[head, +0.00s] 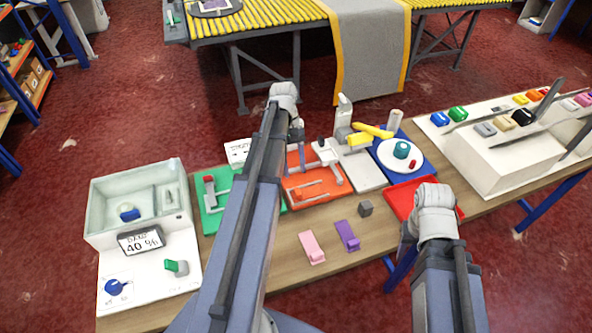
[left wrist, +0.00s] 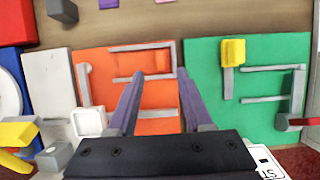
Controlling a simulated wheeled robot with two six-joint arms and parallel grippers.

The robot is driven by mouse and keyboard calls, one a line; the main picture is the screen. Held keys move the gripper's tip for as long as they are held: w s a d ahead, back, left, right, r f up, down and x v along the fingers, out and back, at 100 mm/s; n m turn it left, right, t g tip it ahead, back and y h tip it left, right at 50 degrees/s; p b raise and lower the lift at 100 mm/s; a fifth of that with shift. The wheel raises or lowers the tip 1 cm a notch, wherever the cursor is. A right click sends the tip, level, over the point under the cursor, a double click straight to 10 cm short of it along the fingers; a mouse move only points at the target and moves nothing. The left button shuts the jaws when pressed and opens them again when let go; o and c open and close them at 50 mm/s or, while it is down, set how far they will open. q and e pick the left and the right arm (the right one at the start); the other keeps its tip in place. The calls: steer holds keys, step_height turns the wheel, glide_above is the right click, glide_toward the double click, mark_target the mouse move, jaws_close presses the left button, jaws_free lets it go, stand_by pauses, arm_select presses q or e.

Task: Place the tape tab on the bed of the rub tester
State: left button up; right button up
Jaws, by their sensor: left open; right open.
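No label marks the tape tab. A pink tab (head: 312,247) and a purple tab (head: 347,236) lie on the front of the table. A grey machine (head: 343,115) with a yellow arm and a flat pale bed (head: 367,176) looks like the rub tester; the bed is also in the left wrist view (left wrist: 48,80). My left gripper (left wrist: 160,80) is open and empty above the orange board (left wrist: 150,60), beside that machine. In the head view its fingers (head: 297,135) are small and partly hidden by my arm. My right gripper (head: 408,238) is at the table's front right, its fingers mostly hidden.
The orange board (head: 328,187) and green board (head: 212,222) carry grey brackets. A pale open box (head: 110,215) with a 40 % sign stands left. A dark cube (head: 365,208), red tray (head: 398,190), blue mat with white disc (head: 392,155) and block rack (head: 480,170) are to the right.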

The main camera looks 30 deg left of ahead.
arm_select(q)
steer(key=p+v, duration=0.3)
steer(key=v, duration=0.1)
steer(key=shift+a+r, duration=0.1)
steer(key=shift+r, duration=0.2)
arm_select(e)
step_height(320, 180, up, 4)
steer(key=shift+r, duration=0.15)
arm_select(q)
steer(key=s+d+m+t+y, duration=0.1)
steer(key=s+d+m, duration=0.2)
steer(key=d, duration=0.6)
steer(key=s+d+f+m+y, duration=0.1)
steer(key=s+d+m, duration=0.3)
steer(key=d, duration=0.6)
steer(key=s+d+m+t+y, duration=0.1)
steer(key=s+d+m+y, duration=0.1)
steer(key=d+m, duration=0.4)
steer(key=s+d, duration=0.1)
steer(key=d, duration=0.2)
steer(key=shift+s+d+f+m+t+y, duration=0.25)
steer(key=shift+s+d+m+t+y, duration=0.05)
steer(key=shift+s+d, duration=0.05)
steer(key=shift+a, duration=0.1)
arm_select(e)
steer(key=shift+a, duration=0.1)
